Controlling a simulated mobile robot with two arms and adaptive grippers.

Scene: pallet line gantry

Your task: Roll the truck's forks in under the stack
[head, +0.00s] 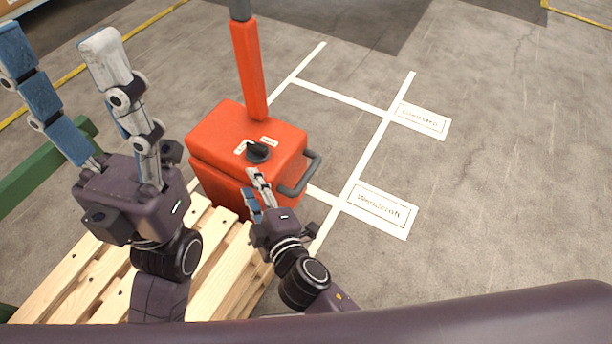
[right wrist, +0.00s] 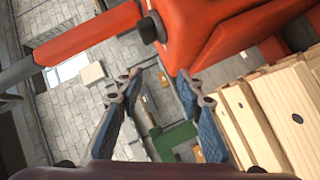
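The orange truck (head: 240,150) stands at the middle of the head view, with an orange-and-grey tiller (head: 248,70) rising from it, a black knob (head: 257,151) on top and a grey side handle (head: 305,178). Its forks are not visible. A pale wooden slatted pallet (head: 215,275) lies at lower left, close to the truck; I cannot tell whether it is a stack. My left gripper (head: 53,35) is open and empty above the pallet, fingers pointing up. My right gripper (head: 252,184) is in front of the truck's near side; the right wrist view shows its fingers apart, with nothing between them.
A green beam (head: 45,170) runs along the left. White floor lines and two label plates, the near one (head: 381,210) and the far one (head: 421,119), lie right of the truck. The grey floor to the right is clear. Yellow lines mark the floor farther back.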

